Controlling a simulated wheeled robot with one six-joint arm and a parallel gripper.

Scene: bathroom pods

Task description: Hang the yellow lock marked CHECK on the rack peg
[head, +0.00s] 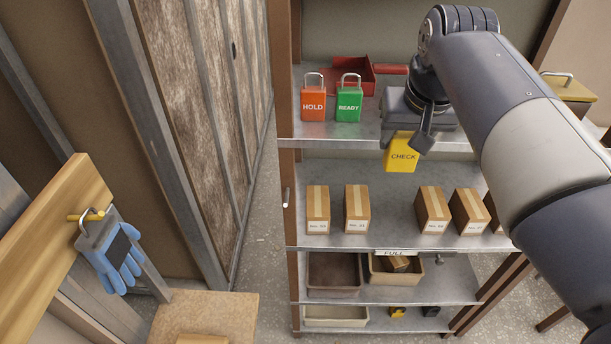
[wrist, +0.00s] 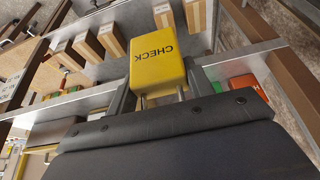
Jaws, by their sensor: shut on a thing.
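The yellow lock marked CHECK (head: 402,160) is held in my gripper (head: 406,137) in front of the shelf unit, just below the upper shelf edge. In the wrist view the lock (wrist: 160,65) sits between the two fingers of my gripper (wrist: 165,88), its lettering upside down and its shackle pointing toward the palm. A yellow peg (head: 76,217) sticks out of a wooden board (head: 50,215) at the left. A grey thing with a metal shackle (head: 99,234) hangs at that peg, with a blue glove (head: 122,268) behind it.
On the upper shelf stand an orange HOLD lock (head: 313,105), a green READY lock (head: 348,105) and a red tray (head: 352,82). Several cardboard boxes (head: 318,208) line the middle shelf (head: 385,190). Bins (head: 335,275) sit below. Floor shows between board and shelves.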

